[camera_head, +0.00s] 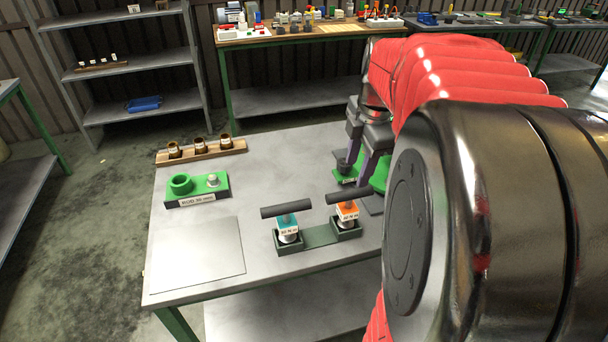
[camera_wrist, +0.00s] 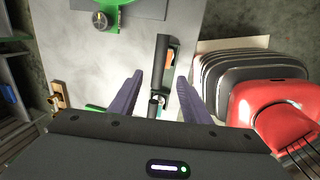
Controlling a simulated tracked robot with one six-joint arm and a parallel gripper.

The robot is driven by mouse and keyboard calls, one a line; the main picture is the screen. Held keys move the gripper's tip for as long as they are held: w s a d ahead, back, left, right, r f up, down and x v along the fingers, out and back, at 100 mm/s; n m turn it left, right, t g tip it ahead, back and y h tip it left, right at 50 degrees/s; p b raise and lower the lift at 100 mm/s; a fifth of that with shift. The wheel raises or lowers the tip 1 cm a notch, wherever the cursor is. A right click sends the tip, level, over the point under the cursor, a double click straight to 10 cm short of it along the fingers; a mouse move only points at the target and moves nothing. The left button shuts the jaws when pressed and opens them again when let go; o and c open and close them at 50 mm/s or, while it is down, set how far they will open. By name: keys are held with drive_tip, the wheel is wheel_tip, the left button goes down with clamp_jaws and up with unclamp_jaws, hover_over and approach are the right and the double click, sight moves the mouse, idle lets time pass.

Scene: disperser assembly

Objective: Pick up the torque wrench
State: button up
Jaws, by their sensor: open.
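Two torque wrenches with black bar handles stand in a dark green holder (camera_head: 320,236) on the table. The left torque wrench (camera_head: 287,222) has a teal body with a white label. The right torque wrench (camera_head: 347,209) has an orange body with a white label. The labels are too small to read surely. My gripper (camera_head: 365,168) is behind and to the right of the orange one, partly hidden by my arm. In the wrist view my gripper (camera_wrist: 160,76) is open, with nothing held between its purple fingers. The holder, with an orange patch, shows beyond the fingers.
A green block with a ring (camera_head: 197,189) and a wooden rack with brown cups (camera_head: 202,151) stand on the table's left side. A grey plate (camera_head: 197,255) lies at front left. Green parts (camera_head: 379,175) stand near my gripper. The table (camera_head: 270,170) has free room behind the holder.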

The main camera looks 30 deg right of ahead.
hover_over(350, 191)
drive_tip(key=s, duration=0.1)
drive_tip(key=shift+s+a+f, duration=0.1)
drive_tip(key=shift+a+f, duration=0.05)
drive_tip(key=shift+f, duration=1.05)
drive_tip(key=shift+s+a+f, duration=0.1)
drive_tip(key=shift+f, duration=1.05)
drive_tip(key=shift+f, duration=0.1)
drive_tip(key=shift+w+d+f, duration=0.1)
drive_tip(key=shift+w+f, duration=0.1)
drive_tip(key=shift+f, duration=0.6)
drive_tip(key=shift+w+d+f, duration=0.1)
drive_tip(key=shift+w+f, duration=0.05)
drive_tip(key=shift+f, duration=0.7)
drive_tip(key=shift+w+f, duration=0.2)
drive_tip(key=shift+f, duration=0.6)
drive_tip(key=shift+c, duration=0.5)
clamp_jaws()
drive_tip(key=shift+r, duration=0.1)
